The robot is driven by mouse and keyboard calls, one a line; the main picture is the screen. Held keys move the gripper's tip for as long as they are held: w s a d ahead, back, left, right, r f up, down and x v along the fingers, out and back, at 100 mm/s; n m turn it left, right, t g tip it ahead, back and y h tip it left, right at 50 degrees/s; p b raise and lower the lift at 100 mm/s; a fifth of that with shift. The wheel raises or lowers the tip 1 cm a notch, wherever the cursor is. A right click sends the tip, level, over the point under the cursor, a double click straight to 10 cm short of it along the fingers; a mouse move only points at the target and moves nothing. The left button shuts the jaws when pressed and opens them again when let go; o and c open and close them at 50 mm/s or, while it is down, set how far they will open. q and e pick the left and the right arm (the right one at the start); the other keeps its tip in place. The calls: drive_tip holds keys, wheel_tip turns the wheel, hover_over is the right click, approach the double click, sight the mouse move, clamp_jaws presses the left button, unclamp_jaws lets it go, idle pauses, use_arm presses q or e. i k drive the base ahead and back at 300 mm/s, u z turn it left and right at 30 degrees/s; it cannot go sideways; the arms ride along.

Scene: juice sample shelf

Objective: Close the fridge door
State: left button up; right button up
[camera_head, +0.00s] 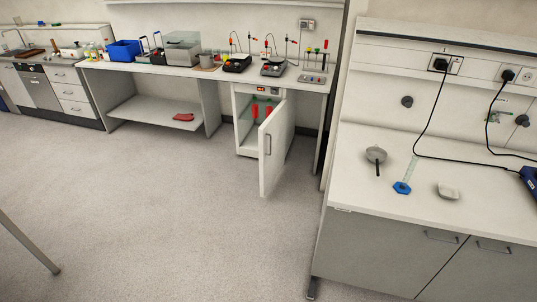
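The small white under-bench fridge (247,91) stands below the far bench. Its door (276,147) is open and swung out toward me, hinged at the right side. Red items (255,110) stand on a shelf inside the fridge; part of the inside is hidden by the door. Neither of my grippers is in view.
The floor (160,190) in front of the fridge is clear. A white bench with grey cabinets (385,248) stands close on the right, near the open door. The far bench (130,66) carries lab gear and a blue bin (124,50). A metal leg (30,243) shows at lower left.

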sight(272, 133)
drive_tip(key=u, duration=0.45)
drive_tip(key=i, duration=3.1)
drive_tip(key=u, duration=0.1)
